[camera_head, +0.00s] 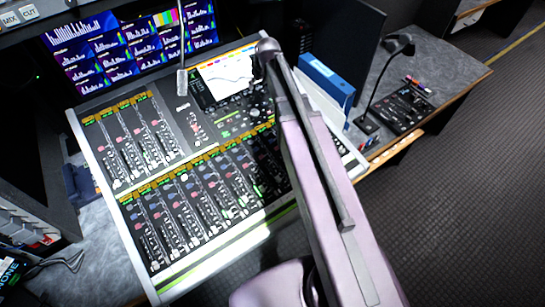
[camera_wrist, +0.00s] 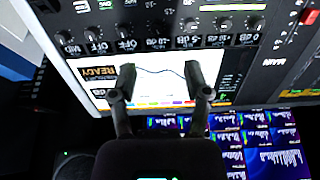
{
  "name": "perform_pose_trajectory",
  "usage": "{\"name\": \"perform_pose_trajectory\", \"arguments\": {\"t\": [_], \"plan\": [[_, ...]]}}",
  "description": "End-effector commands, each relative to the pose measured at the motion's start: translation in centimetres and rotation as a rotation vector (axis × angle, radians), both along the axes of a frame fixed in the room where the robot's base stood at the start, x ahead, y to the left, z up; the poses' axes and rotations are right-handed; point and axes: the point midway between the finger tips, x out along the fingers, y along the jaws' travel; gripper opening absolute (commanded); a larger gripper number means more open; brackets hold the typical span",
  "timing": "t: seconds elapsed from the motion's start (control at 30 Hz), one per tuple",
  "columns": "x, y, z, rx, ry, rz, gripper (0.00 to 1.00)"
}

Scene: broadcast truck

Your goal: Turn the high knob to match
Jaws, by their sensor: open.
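A row of small dark knobs (camera_wrist: 159,30) runs along the mixing console (camera_head: 150,190), above its screen in the wrist view. The labels under them appear upside down; one reads MID, two read OFF and others show dB values. I cannot tell which knob is the high one. The console screen (camera_wrist: 150,84) shows a curve and the word READY; it is also in the head view (camera_head: 226,77). My gripper (camera_wrist: 158,74) is open and empty, its fingers over the screen and apart from the knobs. In the head view my arm hides it and part of the console.
Monitors with bar graphs (camera_head: 95,52) stand behind the console. A gooseneck microphone (camera_head: 182,80) rises near the screen. Open floor lies at the lower right.

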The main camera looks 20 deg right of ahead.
Motion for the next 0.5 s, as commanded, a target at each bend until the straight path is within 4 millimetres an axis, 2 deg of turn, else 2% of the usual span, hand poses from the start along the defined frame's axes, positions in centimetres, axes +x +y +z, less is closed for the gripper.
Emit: {"name": "perform_pose_trajectory", "arguments": {"t": [0.5], "plan": [[-6.0, 0.7, -3.9, -0.004, 0.098, -0.067, 0.62]]}}
